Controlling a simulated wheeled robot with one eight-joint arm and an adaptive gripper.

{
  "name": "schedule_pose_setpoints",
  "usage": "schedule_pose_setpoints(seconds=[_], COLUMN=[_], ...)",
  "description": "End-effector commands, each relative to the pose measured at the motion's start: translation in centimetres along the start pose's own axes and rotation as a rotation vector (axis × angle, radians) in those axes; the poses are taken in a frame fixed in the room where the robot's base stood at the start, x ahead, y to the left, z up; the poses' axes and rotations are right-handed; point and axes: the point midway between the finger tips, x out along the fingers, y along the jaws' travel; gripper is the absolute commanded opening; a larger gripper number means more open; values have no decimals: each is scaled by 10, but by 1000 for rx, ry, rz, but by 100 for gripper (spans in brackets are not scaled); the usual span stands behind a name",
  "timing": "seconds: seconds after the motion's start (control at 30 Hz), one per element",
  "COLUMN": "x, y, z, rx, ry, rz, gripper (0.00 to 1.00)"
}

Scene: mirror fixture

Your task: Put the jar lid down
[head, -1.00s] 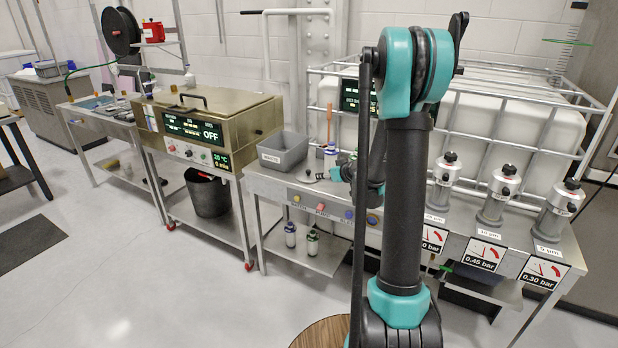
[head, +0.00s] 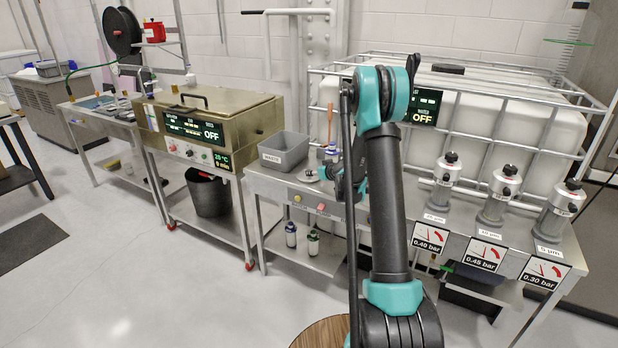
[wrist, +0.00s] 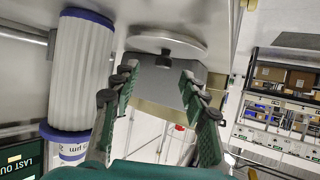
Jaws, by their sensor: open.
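The jar lid is a flat grey disc with a dark knob; it shows in the wrist view (wrist: 165,42), which is upside down. It lies on the steel bench, knob up. In the head view the lid (head: 308,176) is small, beside my gripper (head: 325,173), which partly covers that spot. In the wrist view my gripper (wrist: 158,75) is open, its two teal fingers apart with the knob showing between and beyond their tips. Nothing is visibly held. Whether a finger touches the knob cannot be told.
A grey waste bin (head: 283,150) stands on the bench behind the lid. A white pleated cartridge with blue ends (wrist: 80,70) stands close to one finger. Gauged filter housings (head: 497,195) stand at the right, before a caged white tank (head: 500,125).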

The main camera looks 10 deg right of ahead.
Motion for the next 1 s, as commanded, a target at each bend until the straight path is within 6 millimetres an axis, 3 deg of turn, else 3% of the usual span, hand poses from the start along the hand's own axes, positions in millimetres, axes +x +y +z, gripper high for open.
schedule_pose_setpoints(seconds=[0.23, 0.5, 0.77, 1.0], x=[14, 51, 55, 55], y=[-2, -4, -4, -4], z=[0, -1, -1, -1], rx=[-2, -2, -1, -1], ry=[-1, -1, -1, -1], rz=[-1, -1, 0, 0], gripper=[44, 44, 44, 16])
